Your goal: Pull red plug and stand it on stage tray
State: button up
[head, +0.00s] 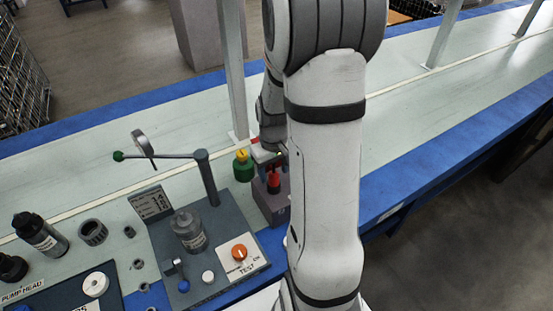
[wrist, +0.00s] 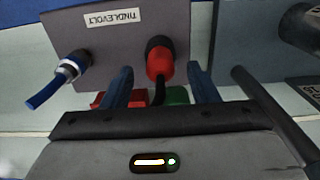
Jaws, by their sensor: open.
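The red plug (wrist: 160,62) sits in the face of a grey box (wrist: 110,45) with a white label, and a black cable runs from the plug toward my gripper. In the head view the red plug (head: 273,181) shows on top of the grey box (head: 270,207). My gripper (wrist: 160,71) is open, with one blue finger on each side of the plug. Gaps show between the fingers and the plug. My arm hides part of the box in the head view. I cannot make out the stage tray for certain.
A blue cable connector (wrist: 70,68) sits in the same box, left of the plug. A green and yellow object (head: 243,166) stands close behind the box. A test panel (head: 205,240) with a post and swing arm is to the left. The bench at right is clear.

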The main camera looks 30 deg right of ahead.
aim_at(273, 172)
jog(key=shift+f, duration=1.55)
grip_shut()
jog(key=shift+r+p, duration=0.4)
jog(key=shift+r, duration=0.3)
jog(key=shift+r+p, duration=1.55)
jog(key=shift+r, duration=0.6)
